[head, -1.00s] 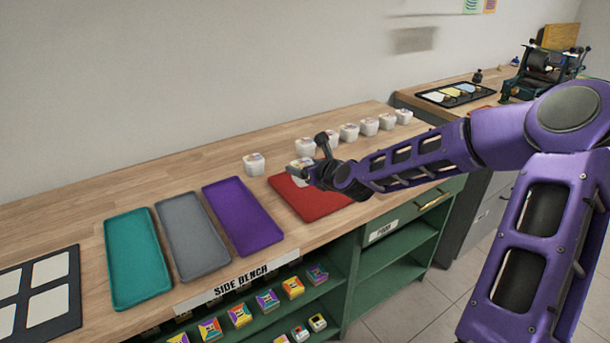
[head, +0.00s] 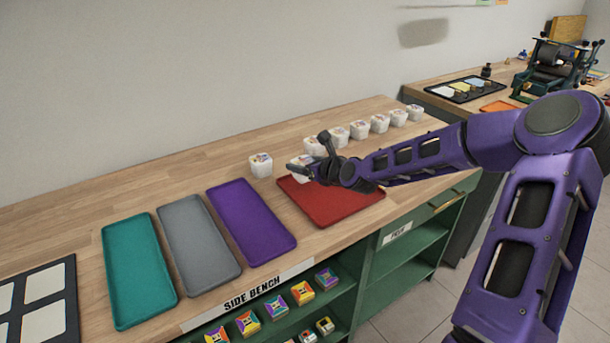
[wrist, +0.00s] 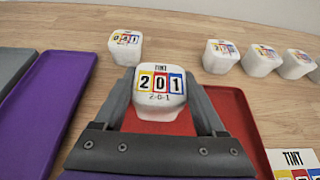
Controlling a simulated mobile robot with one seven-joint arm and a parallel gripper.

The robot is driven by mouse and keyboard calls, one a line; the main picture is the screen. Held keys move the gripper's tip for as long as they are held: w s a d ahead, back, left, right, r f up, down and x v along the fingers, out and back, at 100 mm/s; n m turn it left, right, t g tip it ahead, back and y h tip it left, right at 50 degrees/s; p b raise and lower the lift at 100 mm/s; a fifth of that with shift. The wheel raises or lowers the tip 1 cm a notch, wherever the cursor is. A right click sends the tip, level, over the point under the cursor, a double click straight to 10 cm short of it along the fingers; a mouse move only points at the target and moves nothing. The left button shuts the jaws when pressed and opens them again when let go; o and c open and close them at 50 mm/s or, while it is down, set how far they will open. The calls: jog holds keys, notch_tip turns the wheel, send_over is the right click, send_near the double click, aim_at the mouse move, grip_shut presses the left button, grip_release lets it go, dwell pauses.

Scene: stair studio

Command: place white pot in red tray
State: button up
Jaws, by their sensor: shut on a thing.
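A white pot (wrist: 160,95) with a label reading TINT 201 is between the fingers of my gripper (wrist: 163,100) in the wrist view. My gripper (head: 312,170) is shut on this white pot (head: 299,168), at the back left part of the red tray (head: 325,205) in the head view. The red tray also shows under and around the pot in the wrist view (wrist: 235,110). Whether the pot touches the tray floor cannot be told; its base is hidden.
Other white pots stand behind the tray: one at left (head: 261,164), several in a row to the right (head: 358,129). Purple (head: 250,220), grey (head: 200,243) and teal (head: 138,270) trays lie to the left. A white TINT card (wrist: 293,163) shows at lower right in the wrist view.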

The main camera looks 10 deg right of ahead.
jog(key=shift+f, duration=1.45)
jog(key=shift+f, duration=0.1)
jog(key=o, duration=1.4)
jog(key=p+v, duration=0.2)
jog(key=v, duration=1)
jog(key=shift+a+r, duration=0.1)
jog(key=shift+r, duration=0.1)
